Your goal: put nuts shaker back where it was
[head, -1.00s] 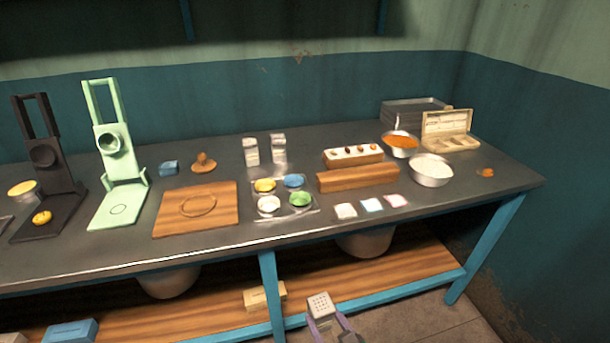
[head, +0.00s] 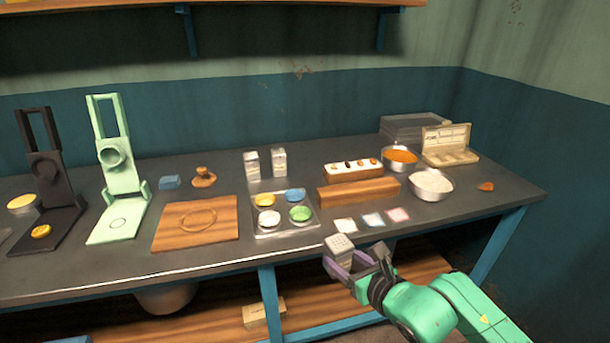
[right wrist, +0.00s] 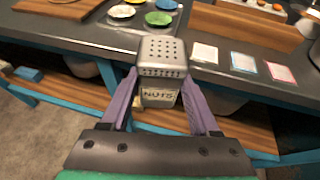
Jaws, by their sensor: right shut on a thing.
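The nuts shaker (head: 340,246) is a grey metal shaker with a perforated top. It is upright between the fingers of my right gripper (head: 352,262), which is shut on it in front of the table's front edge. In the right wrist view the shaker (right wrist: 162,72) shows a "NUTS" label, with the purple fingers of the right gripper (right wrist: 161,98) on both sides of it. Two similar shakers (head: 251,165) (head: 279,161) stand at the back of the table. My left gripper is not in view.
The table (head: 330,172) holds a tray of coloured dishes (head: 284,212), a wooden board (head: 197,226), a wooden block (head: 358,194), three small cards (head: 372,219) and bowls (head: 431,185). A green press (head: 119,180) and a black press (head: 45,190) stand left. Clear tabletop lies beside the two shakers.

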